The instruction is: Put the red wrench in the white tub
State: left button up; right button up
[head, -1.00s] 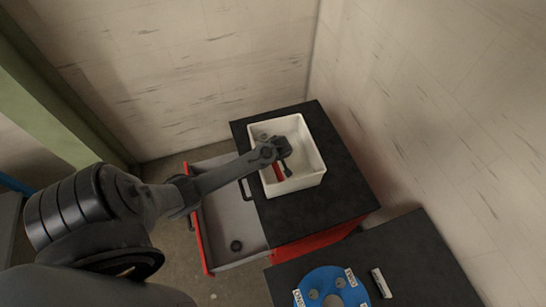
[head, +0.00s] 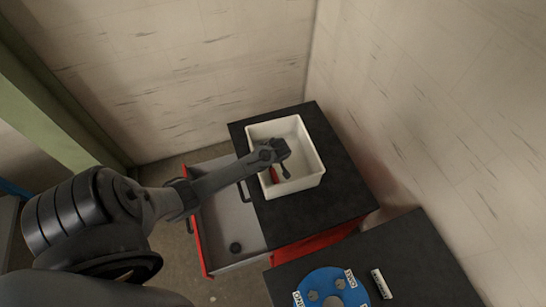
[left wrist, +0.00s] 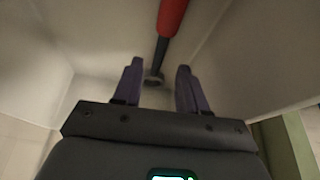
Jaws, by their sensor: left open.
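The white tub (head: 312,161) stands on the black top of a red cabinet. The red wrench (head: 274,175) shows as a small red part inside the tub, mostly hidden by my left arm. In the left wrist view the wrench (left wrist: 171,18) has a red handle, a dark shaft and a ring end that shows between and beyond my fingers. My left gripper (head: 286,168) is over the tub with its fingers reaching inside the rim. In the left wrist view the left gripper (left wrist: 158,66) has its fingers apart, not clamped on the wrench. My right gripper is not in view.
Walls stand close behind and right.

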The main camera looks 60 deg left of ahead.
pick_arm(q)
jog(key=w+v, duration=0.1)
jog(key=v, duration=1.1)
jog(key=s+d+r+m+t+h, duration=0.1)
jog(key=s+d+r+m, duration=0.1)
jog(key=s+d+m, duration=0.3)
jog(key=s+d+r+m+t+h, duration=0.1)
jog(key=s+d+r+m+h, duration=0.1)
jog(key=s+d+m, duration=0.4)
jog(key=s+d+r+m+h, duration=0.1)
jog(key=s+d+r+m, duration=0.3)
jog(key=d, duration=0.9)
jog(key=s+m, duration=0.1)
jog(key=m, duration=0.1)
jog(key=shift+s+d+m+t+h, duration=0.25)
jog(key=shift+d+m+t+h, duration=0.15)
jog(key=shift+r, duration=0.2)
